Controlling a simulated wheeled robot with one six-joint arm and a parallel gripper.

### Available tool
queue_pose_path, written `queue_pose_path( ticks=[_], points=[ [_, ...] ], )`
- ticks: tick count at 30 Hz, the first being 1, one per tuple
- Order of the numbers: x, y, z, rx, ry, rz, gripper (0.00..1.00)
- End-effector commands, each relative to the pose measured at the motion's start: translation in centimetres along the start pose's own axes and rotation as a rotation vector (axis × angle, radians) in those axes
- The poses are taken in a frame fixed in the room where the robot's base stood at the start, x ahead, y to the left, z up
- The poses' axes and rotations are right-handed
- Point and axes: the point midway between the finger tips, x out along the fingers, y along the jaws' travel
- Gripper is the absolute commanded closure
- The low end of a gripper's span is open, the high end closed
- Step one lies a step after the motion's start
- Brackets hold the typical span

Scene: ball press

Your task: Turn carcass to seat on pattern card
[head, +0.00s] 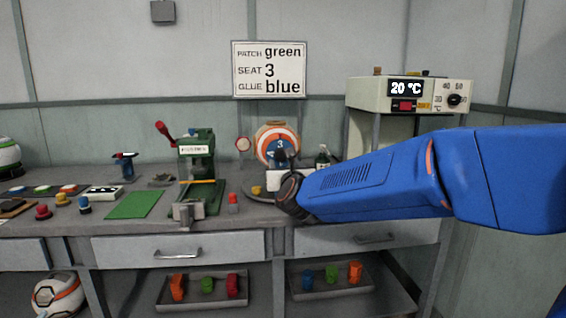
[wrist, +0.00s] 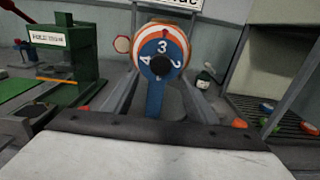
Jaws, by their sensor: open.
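The carcass (head: 277,132) is a round orange-and-white ball with a blue numbered face, on the bench behind my gripper. In the wrist view the carcass (wrist: 166,35) shows 3 at the top of its face, 4 at the left and 2 at the right. A blue upright piece (wrist: 155,97) runs down from the face. My gripper (wrist: 160,108) is open, its fingers either side of this piece; contact is not clear. In the head view my gripper hides the carcass's lower part. The pattern card (head: 269,69) on the wall reads patch green, seat 3, glue blue.
A green press (head: 197,165) stands left of the carcass, with a green mat (head: 134,205) beside it. A small bottle (head: 322,156) stands behind my arm. A control box reading 20 °C (head: 405,93) is at the right. Trays of coloured pieces lie under the bench.

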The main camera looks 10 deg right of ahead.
Motion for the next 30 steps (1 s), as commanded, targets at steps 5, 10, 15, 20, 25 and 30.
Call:
queue_pose_path(
  ticks=[5,10,15,20,25,30],
  points=[
    [-3.3,0.0,0.1,0.001,-0.001,0.001,0.48],
    [-6.2,0.1,0.1,0.001,-0.001,0.002,0.48],
    [-8.3,0.0,0.0,0.001,-0.001,0.001,0.48],
    [-9.4,0.0,-0.1,0.000,0.000,0.001,0.48],
    [-9.7,0.0,-0.1,0.000,0.001,0.000,0.48],
    [-9.7,0.0,-0.1,0.000,0.001,0.000,0.48]
  ],
)
